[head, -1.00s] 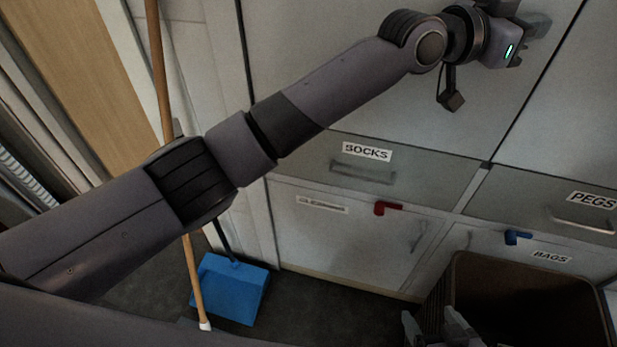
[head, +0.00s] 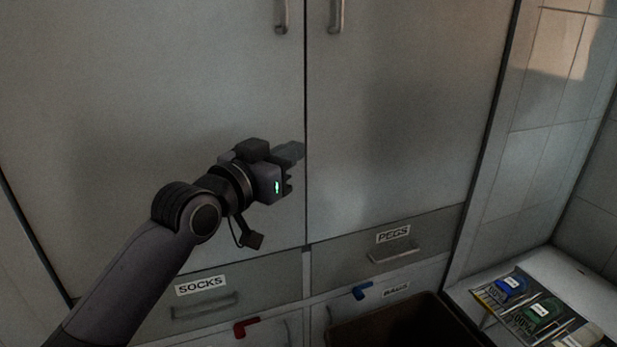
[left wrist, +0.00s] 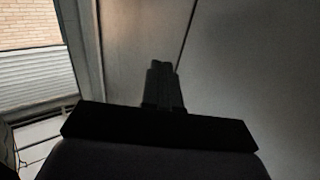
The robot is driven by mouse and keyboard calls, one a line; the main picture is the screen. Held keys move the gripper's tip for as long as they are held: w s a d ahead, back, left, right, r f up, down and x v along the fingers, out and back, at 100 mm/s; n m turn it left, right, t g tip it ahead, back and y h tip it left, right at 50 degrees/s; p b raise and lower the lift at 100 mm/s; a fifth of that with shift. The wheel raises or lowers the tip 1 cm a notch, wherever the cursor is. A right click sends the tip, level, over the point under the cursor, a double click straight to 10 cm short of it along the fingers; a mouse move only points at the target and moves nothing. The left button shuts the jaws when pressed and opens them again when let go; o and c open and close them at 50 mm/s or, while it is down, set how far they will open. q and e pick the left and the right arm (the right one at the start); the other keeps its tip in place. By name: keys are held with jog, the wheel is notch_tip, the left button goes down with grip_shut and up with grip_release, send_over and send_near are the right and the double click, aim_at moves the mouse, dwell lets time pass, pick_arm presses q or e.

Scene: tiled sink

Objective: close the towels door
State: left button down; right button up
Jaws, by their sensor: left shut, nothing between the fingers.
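No label reading "towels" is legible now. Two tall grey doors, a left one (head: 140,110) and a right one (head: 400,110), stand side by side and look flush, with a thin dark seam between them and a handle each near the top. My left gripper (head: 292,162) is shut and empty in front of the left door, close to the seam; I cannot tell if it touches. In the left wrist view its shut fingers (left wrist: 163,85) point toward the seam. My right gripper is not in view.
Below are a SOCKS drawer (head: 235,302), a PEGS drawer (head: 380,247), a red hook (head: 245,326) and a blue hook (head: 361,291). A dark bin (head: 400,325) stands at the bottom. A counter with small items (head: 530,305) is at the right.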

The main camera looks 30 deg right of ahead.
pick_arm(q)
jog(key=s+a, duration=0.1)
jog(key=s, duration=0.6)
jog(key=shift+s, duration=0.4)
jog(key=shift+a+f, duration=0.1)
jog(key=shift+f, duration=0.05)
